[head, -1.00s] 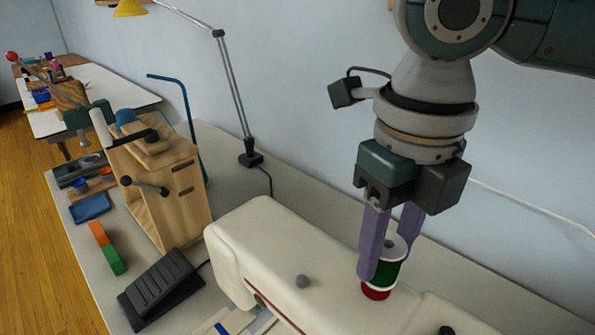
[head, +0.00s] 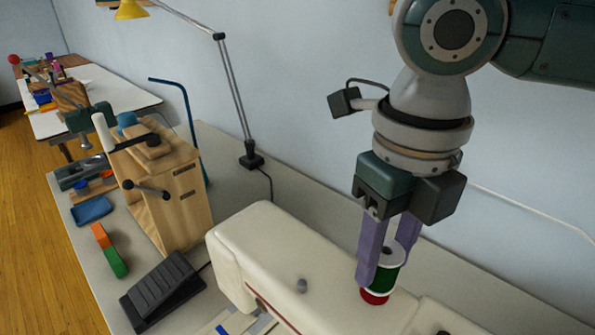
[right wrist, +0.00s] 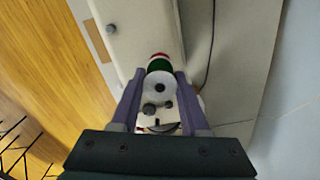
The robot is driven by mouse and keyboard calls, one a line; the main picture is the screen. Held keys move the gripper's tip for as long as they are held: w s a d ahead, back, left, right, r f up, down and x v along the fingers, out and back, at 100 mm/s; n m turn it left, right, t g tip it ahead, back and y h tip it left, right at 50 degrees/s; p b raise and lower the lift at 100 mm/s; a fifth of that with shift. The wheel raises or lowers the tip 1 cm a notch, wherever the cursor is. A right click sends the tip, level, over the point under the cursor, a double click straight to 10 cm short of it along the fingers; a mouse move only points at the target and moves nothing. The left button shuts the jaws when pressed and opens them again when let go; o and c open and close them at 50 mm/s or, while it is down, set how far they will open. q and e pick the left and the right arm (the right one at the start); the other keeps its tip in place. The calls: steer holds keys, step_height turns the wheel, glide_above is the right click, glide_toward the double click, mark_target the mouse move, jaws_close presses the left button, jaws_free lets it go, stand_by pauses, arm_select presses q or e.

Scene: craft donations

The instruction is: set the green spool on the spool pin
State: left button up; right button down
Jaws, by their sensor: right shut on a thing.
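The green spool (head: 386,276), with white flanged ends, is upright between the purple fingers of my right gripper (head: 384,262). The gripper is shut on it, one finger on each side. In the right wrist view the spool's white end (right wrist: 157,88) shows between the fingertips (right wrist: 158,92). A red round piece (head: 374,297) lies directly below the spool on top of the cream sewing machine (head: 270,250). I cannot tell whether spool and red piece touch. The spool pin itself is hidden. My left gripper is not in view.
A black foot pedal (head: 162,290), a wooden cabinet (head: 180,205) and a lamp base (head: 251,160) stand farther left on the table. The wall (head: 300,90) is behind.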

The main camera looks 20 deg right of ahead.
steer(key=shift+f, duration=0.25)
steer(key=shift+f+b, duration=0.35)
steer(key=shift+f, duration=0.2)
steer(key=shift+c, duration=1.6)
jaws_free()
step_height(320, 180, up, 10)
steer(key=shift+s, duration=0.1)
